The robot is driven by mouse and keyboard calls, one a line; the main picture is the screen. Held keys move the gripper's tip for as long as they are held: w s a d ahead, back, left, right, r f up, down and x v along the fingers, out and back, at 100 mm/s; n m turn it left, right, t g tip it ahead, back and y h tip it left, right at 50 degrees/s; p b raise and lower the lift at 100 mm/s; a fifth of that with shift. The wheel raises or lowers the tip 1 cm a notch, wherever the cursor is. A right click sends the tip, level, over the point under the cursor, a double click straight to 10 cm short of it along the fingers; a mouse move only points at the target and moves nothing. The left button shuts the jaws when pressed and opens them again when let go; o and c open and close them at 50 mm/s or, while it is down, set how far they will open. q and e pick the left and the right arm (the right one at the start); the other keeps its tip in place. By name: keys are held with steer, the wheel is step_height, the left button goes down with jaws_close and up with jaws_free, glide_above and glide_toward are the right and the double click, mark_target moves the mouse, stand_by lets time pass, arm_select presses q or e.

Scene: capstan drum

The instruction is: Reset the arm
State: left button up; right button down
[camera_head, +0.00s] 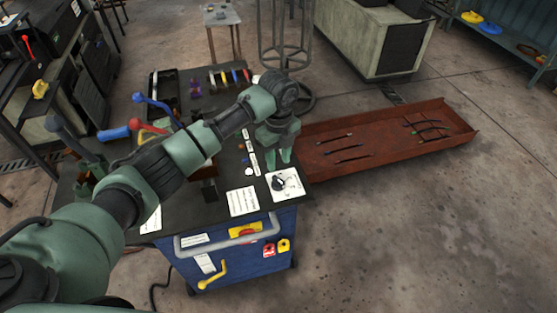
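My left arm comes in from the lower left and reaches over the workbench (215,207). My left gripper (279,158) hangs down over the bench's right edge, above a white plate with a black knob (285,184). Its two green fingers look apart, with nothing seen between them. My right gripper is not in view. My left arm hides part of the bench top.
The bench has a blue front with a grey handle bar (230,230) and a yellow lever (213,274). A rusty tray (390,142) with thin rods lies right. The floor at lower right is clear.

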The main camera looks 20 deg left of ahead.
arm_select(q)
steer(key=shift+f, duration=0.1)
steer(key=s+d+f+n+h, duration=0.1)
steer(key=s+d+f+n, duration=0.2)
steer(key=s, duration=0.3)
steer(key=s+d+f+n+t+h, duration=0.1)
steer(key=s+d+f+n, duration=0.2)
steer(key=s, duration=0.2)
steer(key=s+d+f+n+h, duration=0.1)
steer(key=s+d+f+n, duration=0.15)
steer(key=s, duration=0.35)
steer(key=s+a+r+n+t+y, duration=0.3)
steer(key=s+a+n, duration=0.9)
steer(key=s+n, duration=0.35)
step_height(320, 180, down, 28)
steer(key=s+m+g, duration=0.1)
steer(key=s+g, duration=0.1)
steer(key=s+a+f+g, duration=0.1)
steer(key=s+a+f, duration=0.1)
steer(key=s+f, duration=1.3)
steer(key=shift+s+a+f+m+b, duration=0.2)
steer(key=shift+s+a+m+b, duration=0.15)
steer(key=shift+s, duration=0.45)
